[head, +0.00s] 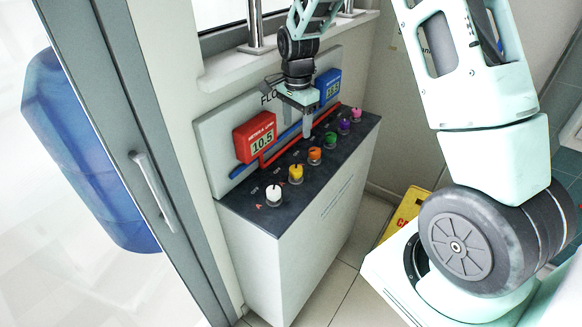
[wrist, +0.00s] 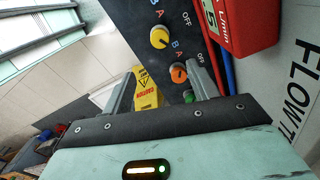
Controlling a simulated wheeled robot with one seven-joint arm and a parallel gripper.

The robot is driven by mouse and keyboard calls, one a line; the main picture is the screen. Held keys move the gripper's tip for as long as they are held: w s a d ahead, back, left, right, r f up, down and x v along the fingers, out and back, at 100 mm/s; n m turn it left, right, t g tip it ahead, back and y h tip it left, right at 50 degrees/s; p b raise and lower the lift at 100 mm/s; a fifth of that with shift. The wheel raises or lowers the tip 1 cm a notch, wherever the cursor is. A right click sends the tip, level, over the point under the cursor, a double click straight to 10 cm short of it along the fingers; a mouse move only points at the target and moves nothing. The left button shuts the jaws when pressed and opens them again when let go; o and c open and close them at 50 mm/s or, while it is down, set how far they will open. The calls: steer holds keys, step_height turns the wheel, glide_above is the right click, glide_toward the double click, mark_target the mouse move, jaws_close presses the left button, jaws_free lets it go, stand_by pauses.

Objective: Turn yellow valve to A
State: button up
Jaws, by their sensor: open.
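The yellow valve (head: 296,174) is a round knob on the dark top of the flow bench, between the white and orange knobs. In the wrist view the yellow knob (wrist: 159,38) shows a dark mark, beyond the fingertips. Letters A and B and an OFF label are printed near the knobs; I cannot tell which one its mark points at. My gripper (head: 306,128) hangs over the back of the bench top, behind the orange and green knobs and apart from the yellow one. In the wrist view my gripper (wrist: 161,72) is open, with nothing held between its fingers.
Nearby are the white knob (head: 274,198), orange knob (head: 314,155), green knob (head: 330,140), purple knob (head: 343,127) and red knob (head: 356,114). A red display (head: 256,137) and blue display (head: 328,86) stand behind, with red and blue pipes. A yellow caution sign (head: 404,213) is at right.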

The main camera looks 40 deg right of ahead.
mark_target(296, 168)
step_height(296, 168, down, 16)
steer(key=p, duration=0.4)
steer(key=shift+r, duration=0.25)
steer(key=c, duration=1)
